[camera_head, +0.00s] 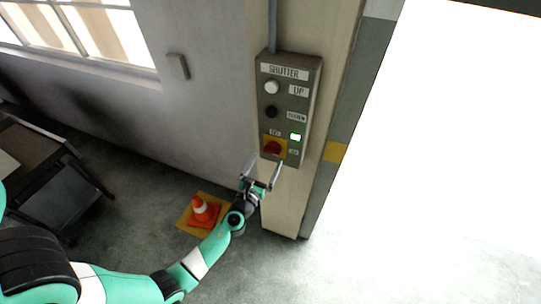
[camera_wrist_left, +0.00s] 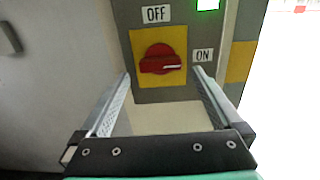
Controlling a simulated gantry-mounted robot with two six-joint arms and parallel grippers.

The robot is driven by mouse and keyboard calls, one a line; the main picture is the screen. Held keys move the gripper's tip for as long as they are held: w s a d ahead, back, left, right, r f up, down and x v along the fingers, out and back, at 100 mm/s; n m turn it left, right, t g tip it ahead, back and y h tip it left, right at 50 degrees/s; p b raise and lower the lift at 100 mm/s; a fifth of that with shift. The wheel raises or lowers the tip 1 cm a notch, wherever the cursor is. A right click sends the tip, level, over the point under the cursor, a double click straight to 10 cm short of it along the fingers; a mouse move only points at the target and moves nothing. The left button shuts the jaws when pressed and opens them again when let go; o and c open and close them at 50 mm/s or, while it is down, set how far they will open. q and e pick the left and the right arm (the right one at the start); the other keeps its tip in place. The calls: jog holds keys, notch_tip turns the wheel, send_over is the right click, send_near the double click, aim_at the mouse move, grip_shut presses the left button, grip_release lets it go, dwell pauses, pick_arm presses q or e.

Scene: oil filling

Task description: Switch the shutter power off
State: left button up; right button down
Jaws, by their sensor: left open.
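The shutter control box (camera_head: 288,108) is a grey panel on a pale pillar. It has a white UP button (camera_head: 272,87), a dark button (camera_head: 271,112) below it and a lit green indicator (camera_head: 295,136). The red rotary power switch (camera_head: 272,148) sits on a yellow plate near the bottom. In the left wrist view the red switch (camera_wrist_left: 161,59) has its white mark pointing right, toward the ON label (camera_wrist_left: 203,55); the OFF label (camera_wrist_left: 156,14) is above. My left gripper (camera_head: 264,167) is open and empty, just below the switch, its fingers either side of it in the wrist view (camera_wrist_left: 163,74). My right gripper is not visible.
A dark cart (camera_head: 62,185) is at the left. A small wall box (camera_head: 177,66) is left of the pillar. The bright doorway at the right is open.

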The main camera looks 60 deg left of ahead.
aim_at(271, 154)
pick_arm(q)
jog(key=x, duration=0.4)
jog(key=shift+w+a+b, duration=0.15)
jog(key=shift+w+b, duration=0.05)
jog(key=shift+b, duration=0.1)
jog(key=shift+c, duration=0.3)
jog(key=c, duration=1.2)
jog(key=shift+o, duration=0.2)
